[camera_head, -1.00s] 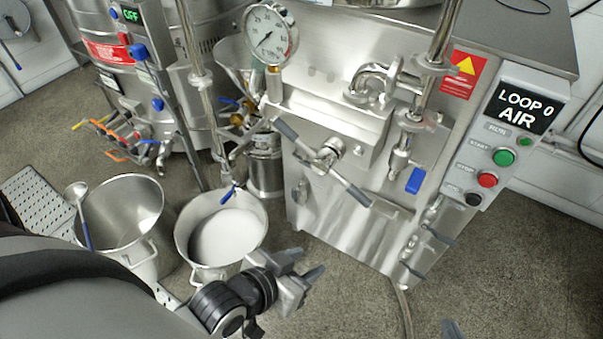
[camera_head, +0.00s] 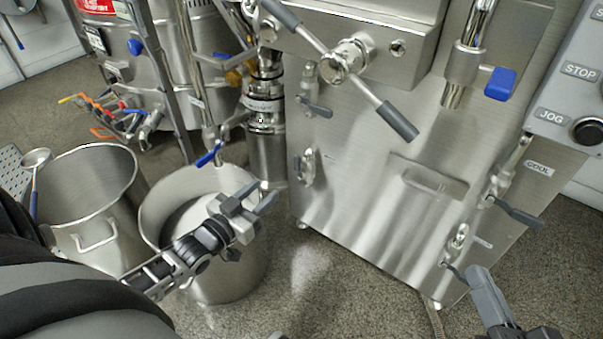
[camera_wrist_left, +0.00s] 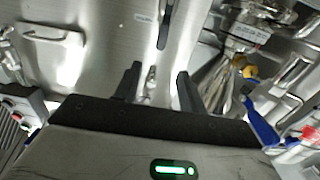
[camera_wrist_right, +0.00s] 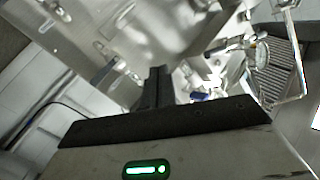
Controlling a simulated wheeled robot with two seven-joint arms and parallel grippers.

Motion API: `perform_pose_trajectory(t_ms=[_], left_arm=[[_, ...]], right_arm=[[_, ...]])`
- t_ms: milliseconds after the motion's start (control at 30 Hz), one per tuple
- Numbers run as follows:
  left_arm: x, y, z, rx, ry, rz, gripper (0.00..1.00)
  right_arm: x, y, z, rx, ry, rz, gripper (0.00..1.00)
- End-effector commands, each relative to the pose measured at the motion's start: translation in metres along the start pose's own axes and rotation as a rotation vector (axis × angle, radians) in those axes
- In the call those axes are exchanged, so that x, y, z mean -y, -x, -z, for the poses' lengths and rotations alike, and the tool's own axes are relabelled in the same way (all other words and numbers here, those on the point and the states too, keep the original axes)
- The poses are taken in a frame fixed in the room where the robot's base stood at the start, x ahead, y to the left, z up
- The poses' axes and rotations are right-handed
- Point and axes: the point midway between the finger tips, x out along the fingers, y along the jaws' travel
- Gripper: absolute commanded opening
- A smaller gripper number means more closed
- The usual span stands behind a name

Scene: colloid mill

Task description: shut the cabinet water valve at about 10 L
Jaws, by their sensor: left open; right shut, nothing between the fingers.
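The steel cabinet (camera_head: 350,170) has small grey-handled valves on its front: one upper left (camera_head: 316,107), one lower left (camera_head: 303,166), one at the right marked COOL (camera_head: 517,212) and one lower right (camera_head: 457,262). I cannot tell which is the water valve, and no litre reading shows. My left gripper (camera_head: 256,202) is open and empty, in front of the pot and left of the cabinet. In the left wrist view, a small fitting (camera_wrist_left: 150,82) on the cabinet shows between its fingers, apart from them. My right gripper (camera_head: 482,290) is shut and empty, below the lower-right valve.
A pot (camera_head: 232,275) with whitish contents stands below a blue-handled tap (camera_head: 209,155). An empty pot (camera_head: 92,240) with a ladle (camera_head: 36,160) stands left. A long two-ended lever (camera_head: 398,120) and a blue-handled valve (camera_head: 500,83) jut from the machine. Floor before the cabinet is clear.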

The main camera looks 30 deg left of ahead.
Motion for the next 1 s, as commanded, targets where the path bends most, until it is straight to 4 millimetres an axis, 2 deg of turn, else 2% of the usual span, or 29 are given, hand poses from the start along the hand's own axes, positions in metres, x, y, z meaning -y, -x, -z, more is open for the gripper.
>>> perform_pose_trajectory(t_ms=[233, 467, 700, 833, 1000], left_arm=[[0.003, -0.029, -0.001, -0.012, -0.002, 0.001, 0.41], [0.003, -0.079, -0.003, -0.011, -0.002, 0.001, 0.41], [0.002, -0.128, -0.002, -0.010, -0.001, 0.002, 0.41], [0.003, -0.146, -0.001, -0.009, -0.001, 0.002, 0.41], [0.002, -0.157, 0.000, -0.006, -0.001, 0.002, 0.41]], right_arm=[[0.000, -0.005, 0.010, -0.077, 0.057, 0.029, 0.00], [0.005, -0.011, 0.047, -0.296, 0.293, 0.082, 0.00], [0.024, -0.005, 0.080, -0.542, 0.549, 0.158, 0.00], [0.035, 0.001, 0.091, -0.644, 0.653, 0.193, 0.00], [0.044, 0.007, 0.098, -0.715, 0.722, 0.221, 0.00]])
